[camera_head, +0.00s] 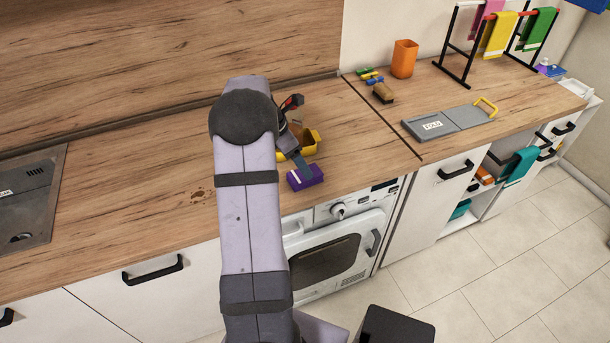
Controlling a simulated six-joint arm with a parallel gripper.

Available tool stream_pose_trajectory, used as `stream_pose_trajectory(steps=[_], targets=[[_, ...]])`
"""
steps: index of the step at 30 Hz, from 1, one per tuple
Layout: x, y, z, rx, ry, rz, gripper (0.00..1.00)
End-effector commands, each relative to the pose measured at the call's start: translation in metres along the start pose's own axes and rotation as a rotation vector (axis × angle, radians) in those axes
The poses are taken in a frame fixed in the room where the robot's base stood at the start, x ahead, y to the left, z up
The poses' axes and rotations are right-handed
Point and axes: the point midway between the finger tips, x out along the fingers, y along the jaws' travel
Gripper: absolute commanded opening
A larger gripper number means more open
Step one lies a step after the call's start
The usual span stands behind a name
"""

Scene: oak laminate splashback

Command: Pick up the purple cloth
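The purple cloth (309,182) looks like a small folded block with a white stripe. It lies on the wooden counter close to the front edge, above the white washing machine. My gripper (304,169) reaches down from behind my arm, and its blue-grey finger end overlaps the cloth's back edge in the picture. Whether it touches the cloth cannot be told. Only part of the gripper shows, and its opening cannot be made out.
A yellow container (313,143) stands just behind the cloth, partly hidden by my gripper. To the right are a brush (383,93), an orange cup (404,60), a grey folding board (470,118) and a rack with pink, yellow and green cloths. A sink (42,190) is left; brown crumbs lie nearby.

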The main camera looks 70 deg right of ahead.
Motion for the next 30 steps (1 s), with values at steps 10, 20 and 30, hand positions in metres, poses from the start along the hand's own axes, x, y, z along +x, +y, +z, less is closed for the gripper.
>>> stream_pose_trajectory(steps=[10, 20, 30], targets=[[0.016, -0.003, -0.004, -0.001, 0.002, -0.003, 0.7], [0.051, -0.004, -0.007, 0.002, 0.002, 0.0, 0.7], [0.054, -0.003, -0.008, 0.001, 0.001, 0.002, 0.7]])
